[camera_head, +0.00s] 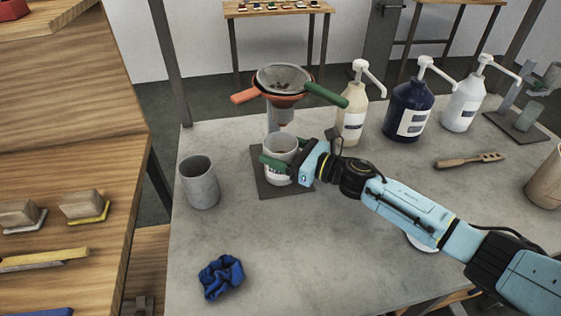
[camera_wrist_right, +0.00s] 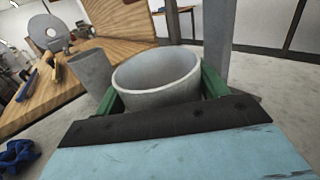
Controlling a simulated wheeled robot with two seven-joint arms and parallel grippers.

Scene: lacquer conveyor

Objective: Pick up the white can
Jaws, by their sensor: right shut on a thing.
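The white can (camera_head: 281,148) stands upright on a dark square mat (camera_head: 288,190), below a strainer and funnel. My right gripper (camera_head: 283,165) reaches in from the right, with its green fingers around the can's sides, shut on it. In the right wrist view the can (camera_wrist_right: 157,78) shows its open mouth between the two green fingers (camera_wrist_right: 158,90). The can's lower part is partly hidden by the gripper. I cannot tell whether its base still touches the mat. My left gripper does not show.
A grey cup (camera_head: 200,183) stands left of the mat. An orange funnel (camera_head: 282,101) with a strainer (camera_head: 284,77) hangs above the can. Pump bottles (camera_head: 408,108) stand at the back right. A blue cloth (camera_head: 221,277) lies at the front left. The front middle is clear.

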